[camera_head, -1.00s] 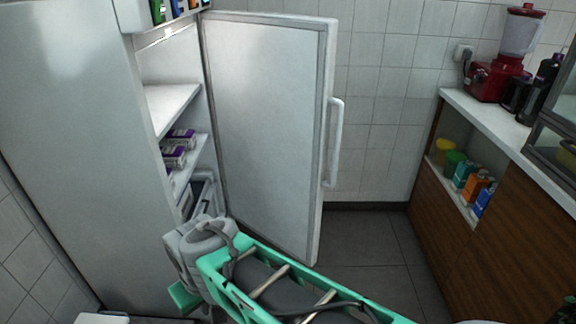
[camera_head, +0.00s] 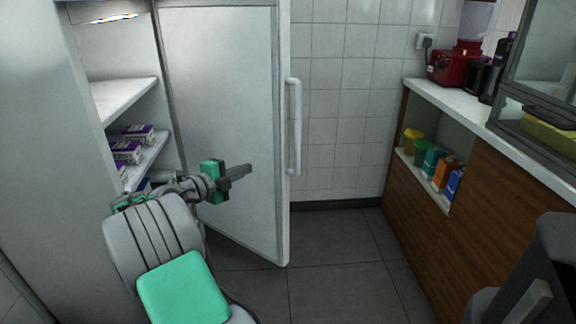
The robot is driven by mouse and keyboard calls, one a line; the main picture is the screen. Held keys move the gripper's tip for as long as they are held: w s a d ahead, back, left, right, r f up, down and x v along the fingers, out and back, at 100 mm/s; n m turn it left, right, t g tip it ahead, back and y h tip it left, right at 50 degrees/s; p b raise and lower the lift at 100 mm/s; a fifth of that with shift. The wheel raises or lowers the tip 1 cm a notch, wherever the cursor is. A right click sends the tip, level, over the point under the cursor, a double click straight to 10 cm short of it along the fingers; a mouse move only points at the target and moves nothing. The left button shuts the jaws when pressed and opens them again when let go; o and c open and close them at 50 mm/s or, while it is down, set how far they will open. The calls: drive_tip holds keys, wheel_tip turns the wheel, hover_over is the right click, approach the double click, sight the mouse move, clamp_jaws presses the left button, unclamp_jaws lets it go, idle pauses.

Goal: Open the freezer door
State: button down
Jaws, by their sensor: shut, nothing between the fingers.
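The freezer door (camera_head: 215,90) stands wide open, swung out to the right of the cabinet. It is a pale panel with a white bar handle (camera_head: 294,125) along its right edge. The freezer interior shows white shelves (camera_head: 122,100) with several purple and white boxes (camera_head: 128,150). My gripper (camera_head: 247,169) is shut and empty, pointing right in front of the door's inner face. It is left of the handle and apart from it. Whether the fingertips touch the door panel I cannot tell. My arm hides the lower part of the freezer opening.
A counter (camera_head: 450,112) with a wooden front runs along the right, with a red blender (camera_head: 457,65) and dark bottles on it. Its open niche holds colored cartons (camera_head: 445,172). The tiled floor (camera_head: 335,245) between door and counter is clear.

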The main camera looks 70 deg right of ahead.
sight(296, 146)
drive_tip(key=s+d+m, duration=0.1)
drive_tip(key=s+d, duration=0.1)
drive_tip(key=d, duration=0.3)
drive_tip(key=s+d+m+g+b, duration=0.1)
drive_tip(key=s+d, duration=0.2)
drive_tip(key=d, duration=0.2)
drive_tip(key=s+d+r+m+g+b, duration=0.1)
drive_tip(key=s+d, duration=0.2)
drive_tip(key=d, duration=0.1)
drive_tip(key=shift+s+d+h, duration=0.15)
drive_tip(key=shift+d+h, duration=0.25)
